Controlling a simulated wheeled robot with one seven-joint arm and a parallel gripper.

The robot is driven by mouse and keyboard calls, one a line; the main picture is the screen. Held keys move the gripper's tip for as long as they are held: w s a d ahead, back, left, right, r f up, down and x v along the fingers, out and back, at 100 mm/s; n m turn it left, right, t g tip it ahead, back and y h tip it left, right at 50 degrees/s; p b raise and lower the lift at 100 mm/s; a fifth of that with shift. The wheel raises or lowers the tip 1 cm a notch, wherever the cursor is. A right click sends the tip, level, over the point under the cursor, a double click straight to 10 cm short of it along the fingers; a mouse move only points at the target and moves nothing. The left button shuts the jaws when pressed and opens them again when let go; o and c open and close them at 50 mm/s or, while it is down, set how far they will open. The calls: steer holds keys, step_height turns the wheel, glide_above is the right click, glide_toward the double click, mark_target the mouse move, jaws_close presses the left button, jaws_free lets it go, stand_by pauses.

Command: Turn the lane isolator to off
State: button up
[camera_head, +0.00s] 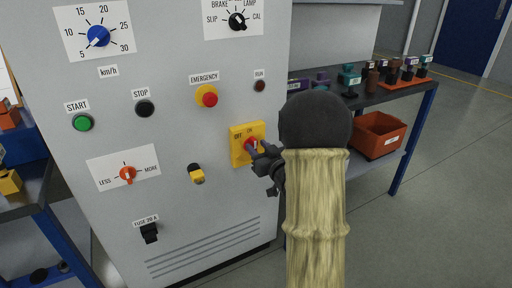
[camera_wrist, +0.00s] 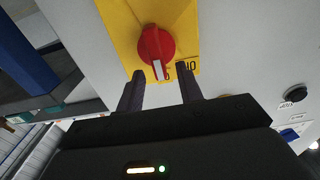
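The lane isolator is a red rotary knob (camera_head: 251,144) on a yellow plate (camera_head: 238,158), with OFF at the plate's upper left and ON at its upper middle. The wrist view shows the red knob (camera_wrist: 154,46) on the yellow plate (camera_wrist: 125,18), upside down. Its white pointer mark faces down in that picture, towards lettering that looks like ON; my fingers partly hide the labels. My gripper (camera_head: 262,156) is just in front of the knob. In the wrist view my gripper (camera_wrist: 160,85) is open, its fingertips apart just below the knob, with nothing between them.
A yellow-black switch (camera_head: 196,174), an emergency button (camera_head: 208,96) and a RUN lamp (camera_head: 259,86) are nearby on the cabinet. A shelf with an orange bin (camera_head: 378,134) stands to the right. Floor is clear farther right.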

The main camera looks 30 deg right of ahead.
steer(key=shift+w, duration=1)
jaws_close()
